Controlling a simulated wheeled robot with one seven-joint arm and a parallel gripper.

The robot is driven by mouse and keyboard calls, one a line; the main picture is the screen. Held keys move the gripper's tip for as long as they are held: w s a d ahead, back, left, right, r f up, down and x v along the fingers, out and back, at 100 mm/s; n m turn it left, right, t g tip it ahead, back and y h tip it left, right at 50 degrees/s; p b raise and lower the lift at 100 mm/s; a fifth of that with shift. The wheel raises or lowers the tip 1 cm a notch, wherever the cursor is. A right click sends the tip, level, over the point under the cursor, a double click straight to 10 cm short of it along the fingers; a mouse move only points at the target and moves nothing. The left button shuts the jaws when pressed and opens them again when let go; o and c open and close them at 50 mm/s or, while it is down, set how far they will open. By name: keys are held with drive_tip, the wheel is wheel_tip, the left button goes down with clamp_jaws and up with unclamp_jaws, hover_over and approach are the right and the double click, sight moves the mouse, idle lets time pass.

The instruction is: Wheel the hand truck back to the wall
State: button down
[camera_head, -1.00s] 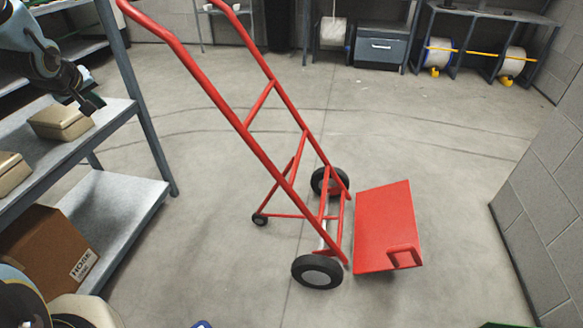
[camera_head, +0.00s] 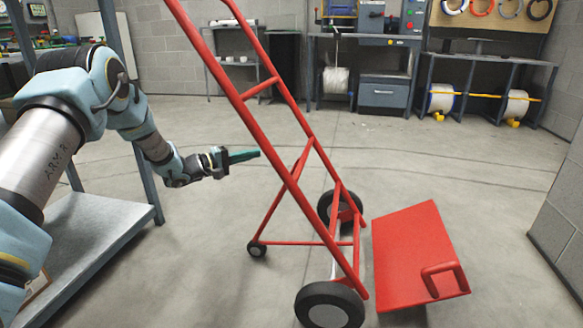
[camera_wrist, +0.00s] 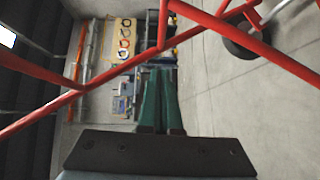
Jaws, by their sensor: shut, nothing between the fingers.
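The red hand truck (camera_head: 288,178) stands tilted on the grey floor in the head view, with its toe plate (camera_head: 413,255) to the right and black wheels (camera_head: 330,306) below. The upper ends of its rails run out of the top of the picture. My gripper (camera_head: 258,154) is left of the near rail, about halfway up the frame, pointing right. Its green fingers are together with nothing between them. In the wrist view the closed fingers (camera_wrist: 160,100) point toward the red bars (camera_wrist: 75,95) of the truck's frame. I cannot tell whether they touch.
A metal shelf (camera_head: 110,235) stands at the left. A block wall (camera_head: 560,220) is at the right. A workbench with a drawer (camera_head: 383,95) and a rack of cable reels (camera_head: 440,98) line the back. The floor between is clear.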

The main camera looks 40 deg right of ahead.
drive_tip(key=s+d+b, duration=0.6)
drive_tip(key=d+b, duration=0.1)
drive_tip(key=d, duration=0.5)
drive_tip(key=shift+f, duration=0.35)
drive_tip(key=shift+d, duration=0.15)
